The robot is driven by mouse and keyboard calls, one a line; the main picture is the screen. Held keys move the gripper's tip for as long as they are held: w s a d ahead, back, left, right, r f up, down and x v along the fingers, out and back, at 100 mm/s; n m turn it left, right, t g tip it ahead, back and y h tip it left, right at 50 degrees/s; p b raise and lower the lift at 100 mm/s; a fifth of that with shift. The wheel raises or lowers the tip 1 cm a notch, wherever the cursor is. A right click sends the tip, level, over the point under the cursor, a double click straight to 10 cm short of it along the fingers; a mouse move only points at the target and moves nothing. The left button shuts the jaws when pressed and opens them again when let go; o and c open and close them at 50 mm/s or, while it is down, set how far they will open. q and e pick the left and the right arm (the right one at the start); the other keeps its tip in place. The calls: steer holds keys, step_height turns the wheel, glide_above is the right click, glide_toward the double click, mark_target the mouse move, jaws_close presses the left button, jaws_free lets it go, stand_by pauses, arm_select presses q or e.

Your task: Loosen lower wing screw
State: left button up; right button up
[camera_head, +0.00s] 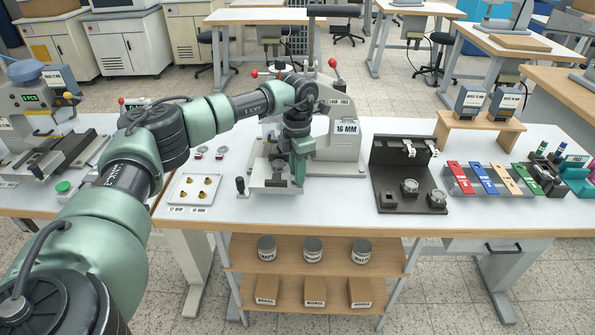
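My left arm reaches in from the left. Its gripper (290,176) points down at the front of the press, just above the press's base plate (272,185). The fingers are small and partly merge with the press parts, so I cannot tell whether they are open or hold anything. I cannot make out the lower wing screw; the gripper and wrist cover that part of the press. My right gripper is not in view.
A white tray (178,201) with several small brass pieces lies left of the press. A black fixture (389,200) with round metal parts stands right of it, then a rack of coloured bars (498,192). Another machine (40,120) stands at far left.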

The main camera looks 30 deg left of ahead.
arm_select(q)
jaws_close()
steer(key=shift+r+n, duration=0.1)
steer(key=shift+n, duration=0.3)
steer(key=n+p, duration=0.2)
steer(key=n, duration=0.2)
steer(key=shift+n, duration=0.3)
steer(key=n+p, duration=0.1)
steer(key=n, duration=0.2)
steer(key=shift+n, duration=0.3)
steer(key=n+p, duration=0.1)
steer(key=n, duration=0.2)
steer(key=shift+w+r+n, duration=0.1)
steer(key=shift+n, duration=0.3)
steer(key=n+p, duration=0.2)
steer(key=n, duration=0.3)
steer(key=shift+a, duration=0.1)
steer(key=shift+n+p, duration=1.2)
steer(key=shift+n, duration=1.3)
